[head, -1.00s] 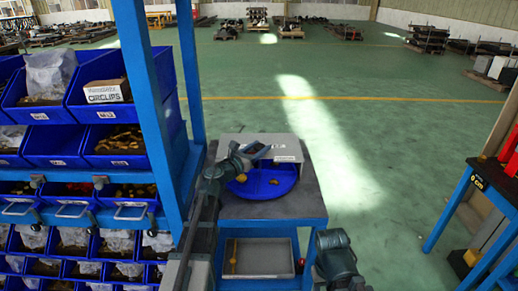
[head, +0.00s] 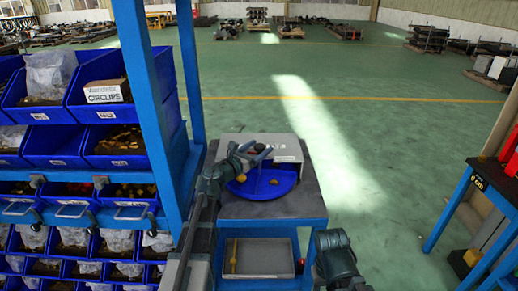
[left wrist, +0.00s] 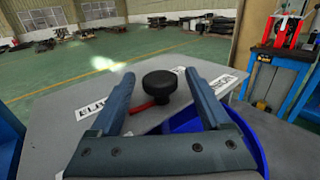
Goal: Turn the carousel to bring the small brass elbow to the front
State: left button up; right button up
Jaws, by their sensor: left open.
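The blue round carousel tray (head: 285,188) sits on the grey top of a small blue-framed stand. A small brass piece (head: 274,182) lies in its front right part, and a yellow round piece (head: 241,178) lies at its left. They are too small to tell which is the elbow. My left gripper (head: 260,150) is over the back of the tray, open. In the left wrist view a black round knob (left wrist: 160,84) shows between its spread fingers, with a gap on each side. A red part (left wrist: 143,106) shows beside the knob.
A grey box (head: 288,146) with a white label stands behind the tray. A blue rack post (head: 145,90) and blue bins (head: 120,145) are close on the left. A grey bin (head: 262,258) is on the lower shelf.

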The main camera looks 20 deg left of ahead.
pick_arm(q)
jog(key=v, duration=1.3)
jog(key=shift+s, duration=0.25)
jog(key=shift+c, duration=0.3)
